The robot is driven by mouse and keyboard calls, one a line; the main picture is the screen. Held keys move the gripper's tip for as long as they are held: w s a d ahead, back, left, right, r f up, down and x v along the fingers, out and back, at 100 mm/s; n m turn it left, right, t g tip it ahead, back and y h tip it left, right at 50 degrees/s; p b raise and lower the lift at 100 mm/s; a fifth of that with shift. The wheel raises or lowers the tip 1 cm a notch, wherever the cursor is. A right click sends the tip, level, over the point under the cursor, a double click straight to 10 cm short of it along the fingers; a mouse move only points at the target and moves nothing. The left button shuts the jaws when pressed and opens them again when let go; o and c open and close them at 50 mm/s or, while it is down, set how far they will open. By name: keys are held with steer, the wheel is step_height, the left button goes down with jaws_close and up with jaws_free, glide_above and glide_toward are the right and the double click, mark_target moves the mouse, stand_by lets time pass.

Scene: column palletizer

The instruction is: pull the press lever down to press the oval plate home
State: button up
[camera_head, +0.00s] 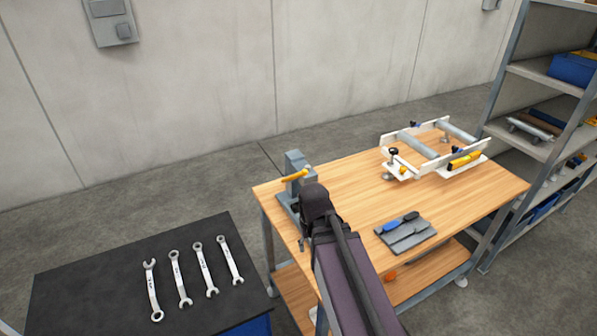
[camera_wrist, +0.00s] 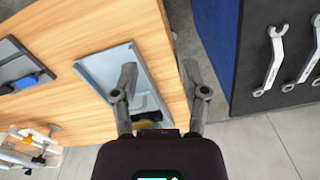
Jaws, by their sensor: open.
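The grey press (camera_head: 296,163) stands at the left end of the wooden workbench. Its yellow lever (camera_head: 295,175) sticks out to the left near the top. My dark arm covers part of the press in the head view. In the wrist view my gripper (camera_wrist: 158,75) is open, with its two fingers apart and nothing held between them. A blue-grey base (camera_wrist: 98,66), apparently the press's, lies below and beside the left finger. Black and yellow parts show between the finger bases. I cannot make out the oval plate.
The workbench (camera_head: 345,185) carries a grey tool tray (camera_head: 405,238) and a white roller frame (camera_head: 430,150). Several wrenches (camera_head: 205,270) lie on a black-topped cabinet (camera_head: 90,270) at the left, across a floor gap. Shelving (camera_head: 530,140) stands at the right.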

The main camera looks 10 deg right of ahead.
steer(key=n+y+p, duration=0.1)
steer(key=p, duration=2.2)
glide_toward(300, 174)
step_height(300, 174, up, 2)
steer(key=w+d, duration=0.1)
steer(key=w, duration=0.1)
steer(key=shift+d+r, duration=0.15)
steer(key=shift+d, duration=0.05)
steer(key=shift+f+b, duration=0.25)
steer(key=shift+b, duration=0.05)
steer(key=f+b, duration=0.4)
steer(key=a+f+b, duration=0.1)
steer(key=f+b, duration=0.3)
steer(key=b, duration=0.1)
steer(key=a+f+b, duration=0.1)
steer(key=f+b, duration=0.3)
steer(key=f, duration=0.1)
steer(key=shift+s+f, duration=0.1)
steer(key=shift+s, duration=0.05)
jaws_close()
